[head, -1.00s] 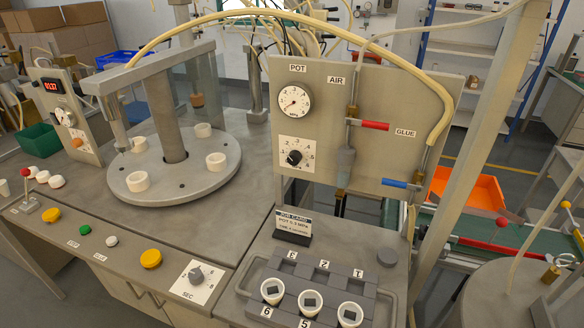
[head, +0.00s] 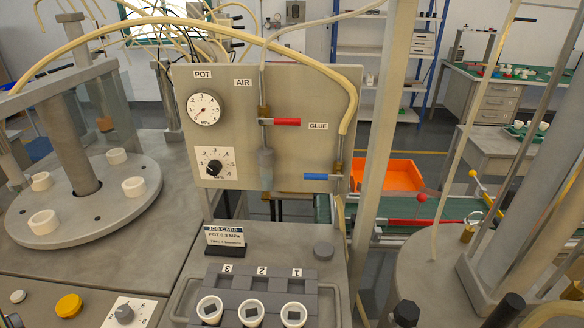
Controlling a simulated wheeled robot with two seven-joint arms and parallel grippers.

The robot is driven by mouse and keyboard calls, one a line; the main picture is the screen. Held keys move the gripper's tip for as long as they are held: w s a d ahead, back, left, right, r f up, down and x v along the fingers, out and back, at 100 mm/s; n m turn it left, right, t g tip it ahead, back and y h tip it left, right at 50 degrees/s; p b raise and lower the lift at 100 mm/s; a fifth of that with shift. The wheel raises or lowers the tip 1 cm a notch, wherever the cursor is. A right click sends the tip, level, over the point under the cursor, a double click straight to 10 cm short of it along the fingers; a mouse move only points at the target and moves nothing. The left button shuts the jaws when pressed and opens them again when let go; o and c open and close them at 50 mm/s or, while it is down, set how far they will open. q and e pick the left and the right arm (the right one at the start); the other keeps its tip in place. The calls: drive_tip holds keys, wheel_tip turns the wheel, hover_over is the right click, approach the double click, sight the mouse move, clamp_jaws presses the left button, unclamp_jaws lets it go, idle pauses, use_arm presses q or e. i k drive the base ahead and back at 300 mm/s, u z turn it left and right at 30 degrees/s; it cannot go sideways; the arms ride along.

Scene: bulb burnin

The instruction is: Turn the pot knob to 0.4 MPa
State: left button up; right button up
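The black pot knob (head: 214,168) sits on a white scale plate (head: 229,158) on the grey upright panel, below the round POT gauge (head: 204,108). The gauge's red needle points to the lower left, near the low end of its scale. The knob's exact setting is too small to read with certainty. A job card (head: 225,236) stands in front of the panel; its text has a POT line in MPa. Neither of my grippers shows in the head view.
The panel also has a red AIR lever (head: 286,122) and a blue GLUE lever (head: 316,177). A cream hose (head: 300,48) arches over the panel top. A grey rack (head: 262,282) with white cups stands in front. A round turntable (head: 140,190) is at left, an orange bin (head: 400,175) behind right.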

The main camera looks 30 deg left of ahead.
sight(214, 167)
drive_tip(key=z, duration=1.35)
drive_tip(key=k, duration=1.7)
drive_tip(key=u, duration=2.25)
drive_tip(key=i, duration=0.5)
drive_tip(key=u, duration=0.05)
